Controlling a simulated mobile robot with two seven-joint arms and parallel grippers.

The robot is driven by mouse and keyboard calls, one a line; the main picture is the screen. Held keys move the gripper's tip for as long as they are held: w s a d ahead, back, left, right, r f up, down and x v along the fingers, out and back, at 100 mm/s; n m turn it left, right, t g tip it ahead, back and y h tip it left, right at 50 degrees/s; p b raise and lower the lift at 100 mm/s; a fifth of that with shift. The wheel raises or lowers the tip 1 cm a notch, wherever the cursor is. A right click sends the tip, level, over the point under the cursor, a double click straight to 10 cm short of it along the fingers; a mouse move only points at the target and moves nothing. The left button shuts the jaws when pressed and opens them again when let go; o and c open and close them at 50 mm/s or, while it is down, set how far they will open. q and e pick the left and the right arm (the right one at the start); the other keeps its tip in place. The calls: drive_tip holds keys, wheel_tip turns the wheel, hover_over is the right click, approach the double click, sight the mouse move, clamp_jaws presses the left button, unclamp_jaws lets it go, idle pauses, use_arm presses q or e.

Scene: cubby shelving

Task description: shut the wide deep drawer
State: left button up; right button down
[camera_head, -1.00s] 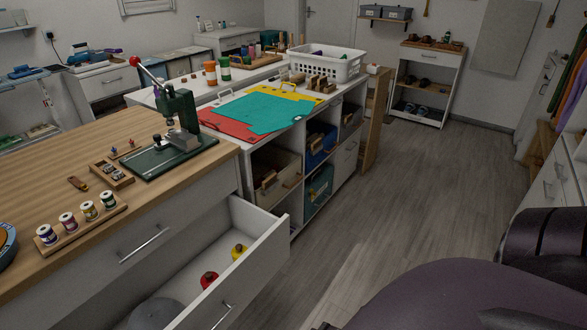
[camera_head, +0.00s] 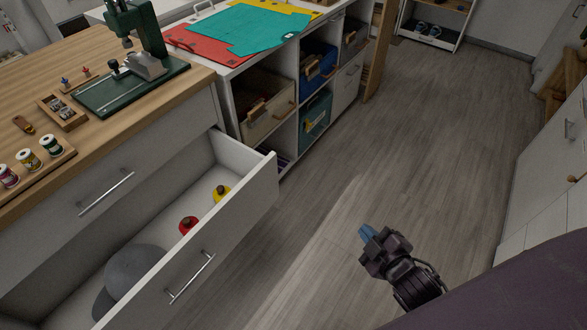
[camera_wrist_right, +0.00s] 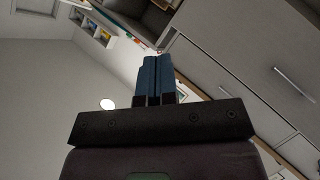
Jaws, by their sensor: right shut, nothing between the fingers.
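The wide deep drawer (camera_head: 232,232) is pulled far out of the wooden-topped cabinet. Its bar handle (camera_head: 191,277) is on the white front. Inside lie a red item (camera_head: 188,226), a yellow item (camera_head: 222,193) and grey rounded objects (camera_head: 131,268). My right gripper (camera_head: 366,232) is in front of the drawer to the right, over the floor and apart from it. Its blue fingers (camera_wrist_right: 155,78) are together and empty in the right wrist view. My left gripper is out of view.
A closed drawer with a bar handle (camera_head: 106,193) is above the open one. The wooden worktop (camera_head: 30,95) holds a green press (camera_head: 130,80) and thread spools. Cubby shelving (camera_head: 290,105) stands beyond. The floor (camera_head: 330,190) between the drawer and the right-hand cabinets is clear.

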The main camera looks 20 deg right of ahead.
drive_tip(key=w+a+f+n+t+y+b, duration=0.1)
drive_tip(key=w+f+n+t+y+b, duration=0.15)
drive_tip(key=w+n+b, duration=0.7)
drive_tip(key=n+g+y+b, duration=0.2)
drive_tip(key=n+y+b, duration=0.35)
drive_tip(key=n, duration=1.85)
approach(261, 172)
drive_tip(key=shift+t+y, duration=0.25)
drive_tip(key=shift+y, duration=0.65)
drive_tip(key=p+x, duration=0.1)
drive_tip(key=x, duration=0.1)
drive_tip(key=p+x, duration=0.1)
drive_tip(key=x, duration=0.1)
drive_tip(key=f+p+x, duration=0.1)
drive_tip(key=x, duration=0.1)
drive_tip(key=shift+w+d+p, duration=0.25)
drive_tip(key=shift+w+p, duration=0.15)
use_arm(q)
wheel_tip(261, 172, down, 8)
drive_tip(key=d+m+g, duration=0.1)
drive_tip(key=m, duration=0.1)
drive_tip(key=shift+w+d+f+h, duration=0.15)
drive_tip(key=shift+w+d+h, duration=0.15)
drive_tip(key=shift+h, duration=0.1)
use_arm(e)
drive_tip(key=shift+w+a, duration=0.35)
drive_tip(key=shift+w, duration=0.1)
drive_tip(key=shift+w+f, duration=0.1)
